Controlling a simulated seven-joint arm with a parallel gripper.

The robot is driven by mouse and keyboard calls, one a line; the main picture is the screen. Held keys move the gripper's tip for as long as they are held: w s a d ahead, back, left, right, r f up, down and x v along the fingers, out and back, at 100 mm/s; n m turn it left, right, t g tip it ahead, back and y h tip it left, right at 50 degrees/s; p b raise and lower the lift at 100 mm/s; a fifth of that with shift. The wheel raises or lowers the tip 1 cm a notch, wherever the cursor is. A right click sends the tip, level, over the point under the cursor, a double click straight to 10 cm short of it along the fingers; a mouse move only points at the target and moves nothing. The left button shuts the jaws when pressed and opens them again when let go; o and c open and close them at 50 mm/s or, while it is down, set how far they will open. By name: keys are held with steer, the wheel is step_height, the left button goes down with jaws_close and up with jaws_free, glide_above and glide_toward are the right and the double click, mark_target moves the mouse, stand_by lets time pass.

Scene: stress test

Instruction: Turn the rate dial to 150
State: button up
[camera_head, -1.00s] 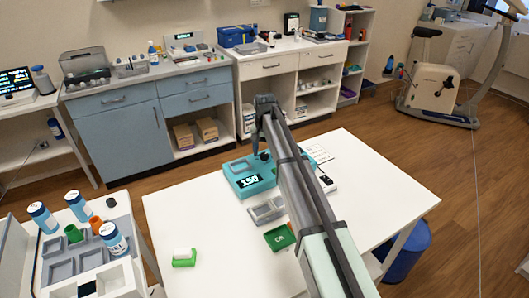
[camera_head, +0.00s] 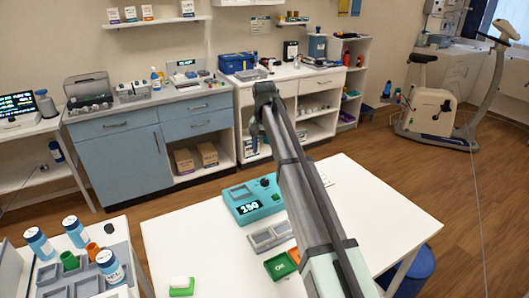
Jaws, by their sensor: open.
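A teal device (camera_head: 237,206) stands on the white table, and its dark display (camera_head: 249,207) reads 150. A dark round dial (camera_head: 265,182) sits at its upper right, partly close to my arm in the picture. My gripper (camera_head: 254,137) is above and beyond the device, raised and apart from the dial. It is small and seen from behind; it looks open, with nothing visible held in it.
A grey two-compartment tray (camera_head: 267,238) and a green box (camera_head: 279,267) marked OK lie in front of the device. A green-and-white block (camera_head: 181,287) is near the front edge. Bottles (camera_head: 40,242) stand at left. My arm hides part of the right side.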

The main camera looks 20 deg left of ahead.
mark_target(265, 180)
stand_by(0.3)
steer(key=shift+m, duration=0.5)
step_height(265, 180, down, 14)
steer(key=shift+r, duration=0.1)
stand_by(0.4)
steer(key=c, duration=1)
